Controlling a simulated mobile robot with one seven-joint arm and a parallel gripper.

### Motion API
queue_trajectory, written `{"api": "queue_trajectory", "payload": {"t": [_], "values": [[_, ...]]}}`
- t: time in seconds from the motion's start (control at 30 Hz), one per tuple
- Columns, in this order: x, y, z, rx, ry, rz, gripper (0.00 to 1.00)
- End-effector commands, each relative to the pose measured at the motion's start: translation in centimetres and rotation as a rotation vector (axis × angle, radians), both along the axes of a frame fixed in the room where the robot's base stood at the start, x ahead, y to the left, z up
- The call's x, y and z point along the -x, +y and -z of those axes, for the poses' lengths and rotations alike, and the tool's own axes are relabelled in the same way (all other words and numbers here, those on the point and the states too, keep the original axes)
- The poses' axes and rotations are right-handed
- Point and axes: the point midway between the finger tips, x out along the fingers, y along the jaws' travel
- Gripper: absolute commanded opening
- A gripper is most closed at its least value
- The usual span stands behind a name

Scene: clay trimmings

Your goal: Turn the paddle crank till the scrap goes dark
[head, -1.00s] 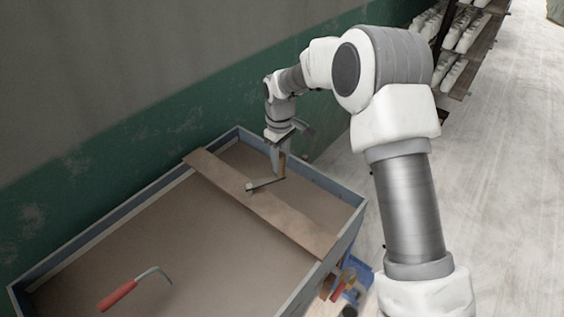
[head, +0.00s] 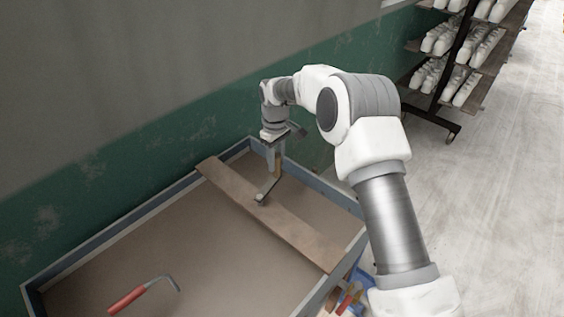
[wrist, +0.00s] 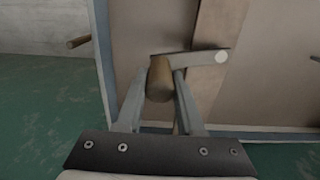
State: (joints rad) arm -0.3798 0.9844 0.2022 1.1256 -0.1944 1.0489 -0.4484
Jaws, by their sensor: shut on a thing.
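The paddle crank's grey arm (head: 268,187) runs from a pivot (head: 260,199) on a wooden plank across the bin to an upright wooden handle (head: 279,163). My gripper (head: 275,160) is shut on that handle from above. In the wrist view the fingers (wrist: 159,78) stand on either side of the round handle (wrist: 160,82), and the crank arm (wrist: 193,59) reaches right to its pale pivot (wrist: 222,57). The scrap (head: 190,250) is a flat, mid-brown surface in the bin on both sides of the plank. No paddle shows.
The plank (head: 300,238) spans the blue-grey bin (head: 95,241). A red-handled hooked tool (head: 128,300) lies at the front left. The green wall (head: 100,180) is close behind. Blue and red items (head: 350,297) sit by the bin's right end. Shelves (head: 460,75) stand far right, past open floor.

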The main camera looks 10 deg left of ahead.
Motion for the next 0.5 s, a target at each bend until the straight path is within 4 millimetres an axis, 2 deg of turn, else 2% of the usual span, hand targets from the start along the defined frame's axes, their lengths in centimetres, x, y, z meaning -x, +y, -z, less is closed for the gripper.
{"api": "queue_trajectory", "payload": {"t": [0.27, 0.5], "values": [[0.0, 0.2, 0.0, -0.001, -0.001, -0.001, 0.14], [-0.3, 3.1, 0.0, -0.002, 0.0, -0.003, 0.15]]}}
